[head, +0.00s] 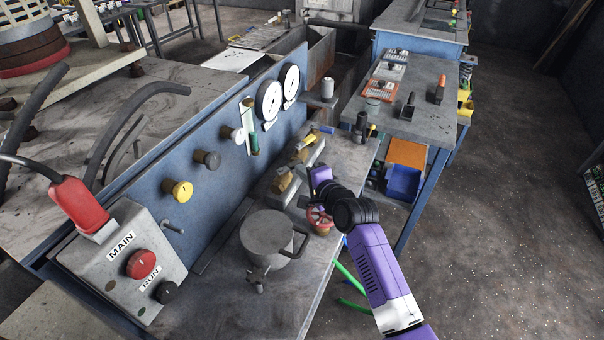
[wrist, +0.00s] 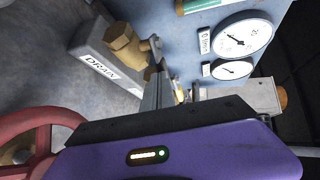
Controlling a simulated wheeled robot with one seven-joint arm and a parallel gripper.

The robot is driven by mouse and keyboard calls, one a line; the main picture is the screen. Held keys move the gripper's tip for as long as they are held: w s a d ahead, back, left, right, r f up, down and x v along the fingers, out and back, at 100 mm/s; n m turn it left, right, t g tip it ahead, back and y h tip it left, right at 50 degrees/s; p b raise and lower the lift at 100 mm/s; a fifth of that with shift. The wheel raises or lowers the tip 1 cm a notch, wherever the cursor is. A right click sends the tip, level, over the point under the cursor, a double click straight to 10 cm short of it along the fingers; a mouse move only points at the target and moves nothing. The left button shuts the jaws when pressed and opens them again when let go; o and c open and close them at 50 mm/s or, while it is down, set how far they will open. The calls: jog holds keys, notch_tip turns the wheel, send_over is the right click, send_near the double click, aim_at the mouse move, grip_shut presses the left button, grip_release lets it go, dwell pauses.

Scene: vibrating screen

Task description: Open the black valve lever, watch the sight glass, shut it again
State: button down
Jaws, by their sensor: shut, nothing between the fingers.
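My gripper (head: 319,178) is over the bench beside a row of brass valves. In the wrist view its grey fingers (wrist: 163,88) are shut and empty, close to a brass valve (wrist: 125,47) on a grey block labelled DRAIN (wrist: 98,66). I cannot make out a black lever clearly; the gripper hides part of the valve row. The sight glass (head: 252,138), a tube with green at its lower part, stands on the blue panel left of the gauges. Its end shows at the top of the wrist view (wrist: 200,5).
A red handwheel (head: 320,218) is right below my gripper. A grey lidded pot (head: 273,236) stands on the bench nearer the front. Two white gauges (head: 269,100) sit on the blue panel (head: 226,172). The MAIN/RUN box (head: 125,262) is at lower left.

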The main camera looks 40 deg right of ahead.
jog(key=shift+w+d+p, duration=0.3)
jog(key=shift+w+d, duration=0.7)
jog(key=shift+w, duration=0.25)
jog(key=shift+d, duration=0.1)
